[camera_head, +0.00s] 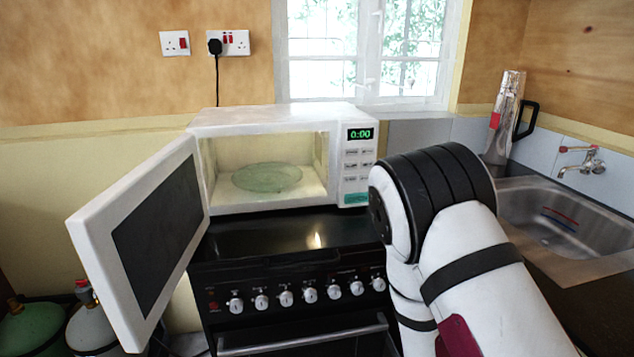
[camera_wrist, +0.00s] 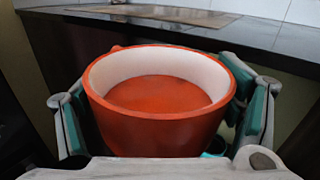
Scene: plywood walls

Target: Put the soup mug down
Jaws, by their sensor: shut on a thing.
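The soup mug (camera_wrist: 157,133) is orange-red outside with a cream inner wall, and its inside is orange-red at the bottom or filled with something of that colour. It shows large and upright in the wrist view. My gripper (camera_wrist: 165,115) is shut on it, with a green-padded finger on its left and right sides. A small piece of the mug's handle seems to show at its far rim. The mug and gripper are hidden in the head view, where my arm fills the right of centre.
A white microwave (camera_head: 255,115) stands with its door (camera_head: 150,240) swung open to the left and an empty glass plate (camera_head: 267,178) inside. It sits above a black stove (camera_head: 300,285). A dark counter (camera_wrist: 215,36) lies beyond the mug. A sink (camera_head: 560,225) is at right.

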